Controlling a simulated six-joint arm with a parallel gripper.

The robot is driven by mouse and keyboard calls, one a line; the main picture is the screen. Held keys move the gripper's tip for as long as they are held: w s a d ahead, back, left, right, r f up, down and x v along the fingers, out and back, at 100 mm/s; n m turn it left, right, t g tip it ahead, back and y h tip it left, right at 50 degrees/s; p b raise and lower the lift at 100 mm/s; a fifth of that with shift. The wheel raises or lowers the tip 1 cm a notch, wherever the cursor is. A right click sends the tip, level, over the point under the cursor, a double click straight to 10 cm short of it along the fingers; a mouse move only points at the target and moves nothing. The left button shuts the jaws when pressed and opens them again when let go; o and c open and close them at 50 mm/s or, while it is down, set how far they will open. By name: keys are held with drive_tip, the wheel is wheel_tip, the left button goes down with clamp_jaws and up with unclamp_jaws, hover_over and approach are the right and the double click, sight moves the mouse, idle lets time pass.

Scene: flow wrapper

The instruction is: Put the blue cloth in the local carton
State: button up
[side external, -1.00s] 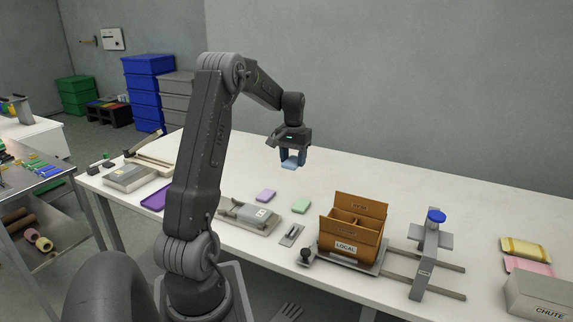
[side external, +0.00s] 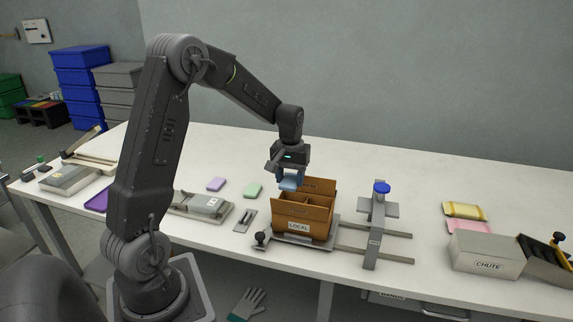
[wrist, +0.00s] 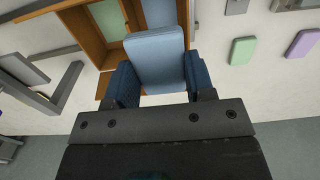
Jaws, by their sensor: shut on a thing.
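My gripper (side external: 288,180) is shut on the light blue cloth (wrist: 155,58), which is a flat folded pad between the blue fingers in the wrist view. In the side view the cloth sits just above the back left part of the brown carton labelled LOCAL (side external: 299,226). The carton is open at the top and has divided compartments. In the wrist view part of the carton (wrist: 92,42) shows behind and left of the cloth, with a green item (wrist: 108,18) and a light blue item (wrist: 158,12) inside it. The cloth hides part of the carton's inside.
A green pad (side external: 253,190) and a lilac pad (side external: 216,184) lie left of the carton. A metal stand with a blue knob (side external: 381,188) is right of it. Yellow (side external: 465,210) and pink (side external: 468,227) packs lie near the CHUTE box (side external: 487,264).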

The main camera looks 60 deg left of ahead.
drive_tip(key=shift+f, duration=2.15)
drive_tip(key=shift+f, duration=0.25)
drive_tip(key=shift+f, duration=0.35)
drive_tip(key=o, duration=1)
drive_tip(key=shift+c, duration=0.2)
drive_tip(key=shift+c, duration=0.3)
